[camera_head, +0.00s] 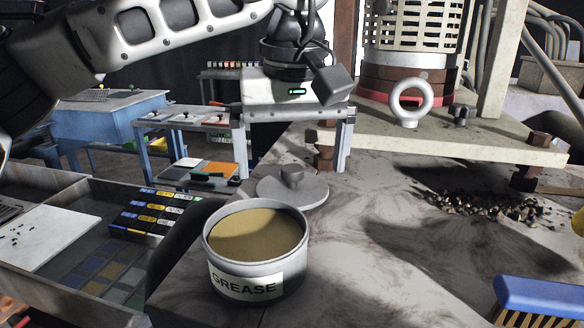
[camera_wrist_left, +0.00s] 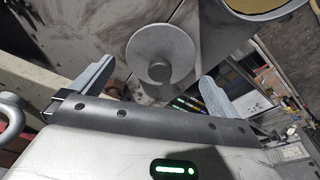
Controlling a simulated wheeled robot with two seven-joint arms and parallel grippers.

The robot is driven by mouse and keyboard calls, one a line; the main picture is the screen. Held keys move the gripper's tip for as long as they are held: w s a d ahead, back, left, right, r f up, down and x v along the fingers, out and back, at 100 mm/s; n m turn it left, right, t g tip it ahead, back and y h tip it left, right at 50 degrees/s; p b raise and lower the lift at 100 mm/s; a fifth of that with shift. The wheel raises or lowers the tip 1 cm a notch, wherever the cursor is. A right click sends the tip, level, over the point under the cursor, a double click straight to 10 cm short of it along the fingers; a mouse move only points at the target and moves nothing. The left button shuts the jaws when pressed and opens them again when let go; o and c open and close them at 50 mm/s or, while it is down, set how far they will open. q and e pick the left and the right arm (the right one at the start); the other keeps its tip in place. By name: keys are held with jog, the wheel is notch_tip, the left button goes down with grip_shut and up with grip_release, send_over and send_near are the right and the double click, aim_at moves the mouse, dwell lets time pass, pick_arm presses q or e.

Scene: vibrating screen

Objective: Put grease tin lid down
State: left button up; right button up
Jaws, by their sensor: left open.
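The grey round grease tin lid (camera_head: 293,190) lies on the table with its knob upward, just behind the open grease tin (camera_head: 257,252). The tin is labelled GREASE and shows tan grease inside. My left gripper (camera_head: 290,155) is above the lid, its two fingers pointing down and spread wide. In the left wrist view the lid (camera_wrist_left: 161,56) lies beyond and between the open fingers, apart from them, and the tin (camera_wrist_left: 262,8) is at the upper right edge. My right gripper is not in view.
A blue brush (camera_head: 540,296) lies at the lower right. Dark gravel (camera_head: 490,207) is scattered under the screen stand. A metal eye ring (camera_head: 409,102) stands on the stand's ledge (camera_head: 450,142). A drawer with battery-like packs (camera_head: 150,212) is at left.

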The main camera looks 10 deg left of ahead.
aim_at(294, 194)
pick_arm(q)
notch_tip(294, 194, up, 10)
jog(key=s, duration=0.1)
jog(key=shift+s+d+f, duration=0.2)
jog(key=shift+d, duration=0.05)
